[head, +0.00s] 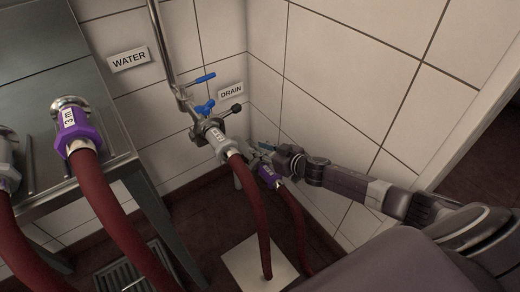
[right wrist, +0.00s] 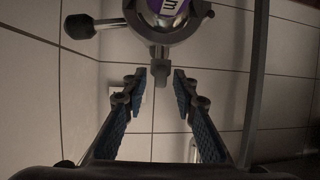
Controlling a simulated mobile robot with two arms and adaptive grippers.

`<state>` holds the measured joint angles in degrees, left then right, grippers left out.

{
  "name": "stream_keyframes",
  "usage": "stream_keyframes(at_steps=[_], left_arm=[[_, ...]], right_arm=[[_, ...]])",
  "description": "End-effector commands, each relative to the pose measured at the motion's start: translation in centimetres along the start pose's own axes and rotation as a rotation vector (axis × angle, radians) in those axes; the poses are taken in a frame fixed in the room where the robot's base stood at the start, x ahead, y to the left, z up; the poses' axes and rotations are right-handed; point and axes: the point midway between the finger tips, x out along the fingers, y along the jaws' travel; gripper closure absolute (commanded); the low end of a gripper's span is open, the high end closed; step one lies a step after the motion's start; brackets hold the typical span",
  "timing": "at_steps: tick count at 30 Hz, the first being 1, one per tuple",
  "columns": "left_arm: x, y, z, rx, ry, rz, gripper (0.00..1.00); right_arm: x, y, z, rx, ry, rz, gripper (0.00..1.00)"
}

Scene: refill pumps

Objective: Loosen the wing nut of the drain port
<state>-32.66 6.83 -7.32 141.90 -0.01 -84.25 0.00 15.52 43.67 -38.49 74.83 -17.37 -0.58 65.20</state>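The DRAIN sign (head: 231,93) is on the tiled wall by the corner. Below it, a purple coupling (head: 269,176) with a dark red hose sits low, beside my right gripper (head: 264,150). In the right wrist view, a round metal clamp (right wrist: 160,30) surrounds a purple coupling at the top. A small grey wing nut (right wrist: 160,74) hangs below the clamp. The right gripper's two blue-padded fingers (right wrist: 159,84) are open, one on each side of the wing nut, with gaps and nothing held. The exact depth between fingertips and nut is unclear. My left gripper is out of view.
A grey coupling (head: 222,145) with a red hose (head: 253,205) is just left of the gripper. Blue valve handles (head: 204,78) are above it. A black-knobbed lever (right wrist: 80,26) projects left from the clamp. A steel table (head: 55,200) with hoses is at left. A floor grate (head: 115,278) lies below.

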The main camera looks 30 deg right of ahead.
Motion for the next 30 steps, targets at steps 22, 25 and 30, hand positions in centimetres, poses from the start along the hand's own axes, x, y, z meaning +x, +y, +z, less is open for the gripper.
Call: stream_keyframes(at_steps=[22, 25, 30], left_arm=[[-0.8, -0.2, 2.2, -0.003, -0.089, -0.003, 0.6], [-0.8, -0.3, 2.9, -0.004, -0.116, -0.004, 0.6], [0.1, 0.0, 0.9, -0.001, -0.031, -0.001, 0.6]], right_arm=[[0.1, 0.1, -0.2, -0.044, -0.001, -0.093, 1.0], [0.2, 0.1, -0.2, -0.072, 0.003, -0.158, 1.0], [0.3, 0.1, -0.1, -0.118, 0.005, -0.27, 1.0]])
